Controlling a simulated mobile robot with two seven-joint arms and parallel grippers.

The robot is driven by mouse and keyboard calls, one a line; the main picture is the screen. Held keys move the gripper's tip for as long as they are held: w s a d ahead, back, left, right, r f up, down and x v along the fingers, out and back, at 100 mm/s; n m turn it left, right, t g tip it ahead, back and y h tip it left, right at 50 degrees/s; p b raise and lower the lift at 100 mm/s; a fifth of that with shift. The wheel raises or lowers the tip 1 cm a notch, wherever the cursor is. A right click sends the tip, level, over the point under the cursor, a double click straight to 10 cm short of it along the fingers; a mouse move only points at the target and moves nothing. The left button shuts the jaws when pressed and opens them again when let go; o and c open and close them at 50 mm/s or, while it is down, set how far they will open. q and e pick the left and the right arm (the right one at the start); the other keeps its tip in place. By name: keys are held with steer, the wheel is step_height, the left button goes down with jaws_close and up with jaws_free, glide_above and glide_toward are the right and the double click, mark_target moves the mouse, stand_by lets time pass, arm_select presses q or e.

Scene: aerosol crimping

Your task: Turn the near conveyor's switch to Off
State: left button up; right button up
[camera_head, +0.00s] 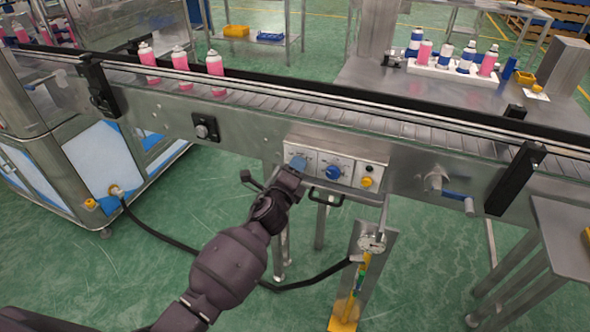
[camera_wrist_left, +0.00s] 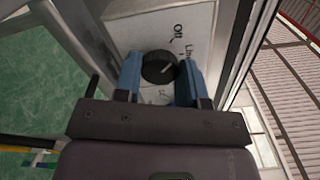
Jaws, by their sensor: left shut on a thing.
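The control panel (camera_head: 333,160) is on the front side of the near conveyor (camera_head: 240,125). My left gripper (camera_head: 298,165) is at the panel's left end, hiding the switch there in the head view. In the left wrist view, the black round switch (camera_wrist_left: 158,67) sits between the blue fingers of my left gripper (camera_wrist_left: 160,80), which is shut on it. A white mark on the switch slants toward the upper right. The printed word Off (camera_wrist_left: 179,32) and a partly hidden second label beginning "Lin" are near it. My right gripper is in neither view.
A blue knob (camera_head: 333,172) and a yellow button (camera_head: 367,182) sit right of my gripper. A black handle (camera_head: 326,200) juts out below the panel. Pink cans (camera_head: 181,67) stand on the conveyor. A black hose (camera_head: 180,250) crosses below.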

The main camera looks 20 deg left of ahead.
arm_select(q)
steer(key=shift+n, duration=0.6)
steer(key=o, duration=0.9)
steer(key=shift+s, duration=0.15)
steer(key=s, duration=0.5)
steer(key=s+p, duration=0.1)
steer(key=s, duration=0.4)
steer(key=shift+s+a, duration=0.2)
steer(key=shift+s, duration=0.1)
